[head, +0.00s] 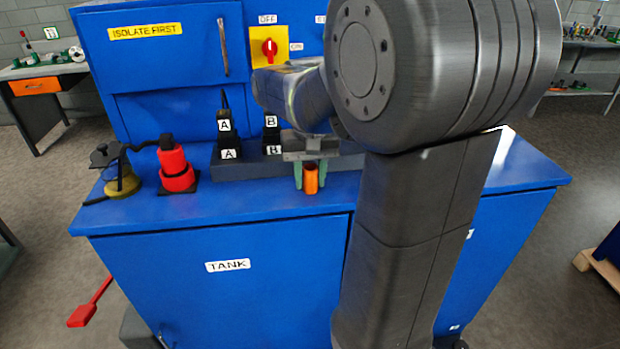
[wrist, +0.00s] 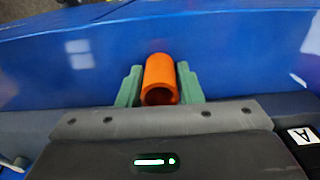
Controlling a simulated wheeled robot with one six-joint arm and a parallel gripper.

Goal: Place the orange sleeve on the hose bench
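The orange sleeve (head: 311,182) is a short hollow tube, upright between the green fingers of my gripper (head: 311,172), over the blue cabinet's top near its front edge. I cannot tell whether its lower end touches the surface. In the wrist view the sleeve (wrist: 161,78) has a green finger against each side of my gripper (wrist: 160,82), and its open end faces the camera. No bench in view is labelled as the hose bench. One bench (head: 36,86) with an orange drawer stands at the far left. Another bench (head: 590,44) with small items is at the far right.
The blue cabinet (head: 225,265) marked TANK fills the middle. On its top are a red stacked tool (head: 176,168), a yellow-based black device (head: 122,183) and a dark block with A and B holders (head: 229,140).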

